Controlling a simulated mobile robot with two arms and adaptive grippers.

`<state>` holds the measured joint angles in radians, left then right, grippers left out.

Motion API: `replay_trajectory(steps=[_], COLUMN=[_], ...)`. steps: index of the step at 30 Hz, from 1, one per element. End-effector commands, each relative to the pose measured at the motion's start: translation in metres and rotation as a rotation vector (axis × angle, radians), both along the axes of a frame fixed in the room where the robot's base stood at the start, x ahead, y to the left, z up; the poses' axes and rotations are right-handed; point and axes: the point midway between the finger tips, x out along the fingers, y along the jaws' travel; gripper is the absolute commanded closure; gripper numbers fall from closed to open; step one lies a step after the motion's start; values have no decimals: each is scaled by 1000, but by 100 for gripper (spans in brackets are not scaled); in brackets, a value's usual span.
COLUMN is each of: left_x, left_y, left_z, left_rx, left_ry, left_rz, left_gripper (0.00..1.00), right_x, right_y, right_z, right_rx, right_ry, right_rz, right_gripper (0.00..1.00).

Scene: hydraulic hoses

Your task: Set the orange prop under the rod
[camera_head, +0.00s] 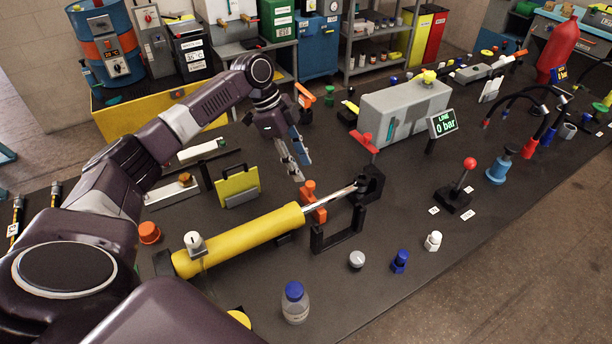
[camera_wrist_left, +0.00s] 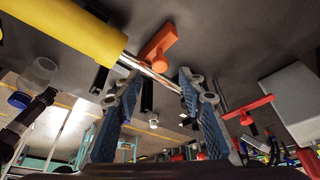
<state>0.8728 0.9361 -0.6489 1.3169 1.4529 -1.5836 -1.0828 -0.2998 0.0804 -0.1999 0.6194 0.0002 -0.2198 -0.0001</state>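The orange prop (camera_head: 318,214) stands at the rod (camera_head: 330,200), close to the end of the yellow cylinder (camera_head: 245,240). Orange shows on both sides of the rod in the head view; whether the prop touches it I cannot tell. My left gripper (camera_head: 300,168) is open and empty, just behind the prop and rod, pointing down. In the left wrist view, the prop (camera_wrist_left: 158,46) lies beyond the gap between the open fingers (camera_wrist_left: 160,88), beside the rod (camera_wrist_left: 152,72) and the yellow cylinder (camera_wrist_left: 70,30). My right gripper is out of view.
A black bracket (camera_head: 337,236) and black rod end (camera_head: 370,183) stand beside the rod. A yellow holder (camera_head: 238,186) is left of my gripper. A grey box (camera_head: 403,110) with a red valve handle (camera_head: 365,141) stands behind. A bottle (camera_head: 295,303) and caps are in front.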

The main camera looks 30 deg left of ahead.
Motion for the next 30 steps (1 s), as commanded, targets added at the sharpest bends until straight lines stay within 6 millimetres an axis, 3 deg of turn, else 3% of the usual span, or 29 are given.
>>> replay_trajectory(steps=[6, 11, 30], left_x=[-4, -7, -8], left_y=[16, 22, 24], left_z=[40, 56, 60], left_rx=[0, -1, -1], left_ry=[-2, -1, 1], left_rz=[1, 0, 0], left_gripper=[63, 63, 63], right_x=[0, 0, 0], right_y=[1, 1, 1], right_z=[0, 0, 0], right_rx=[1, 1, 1], right_ry=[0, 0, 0], right_rz=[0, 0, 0], right_gripper=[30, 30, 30])
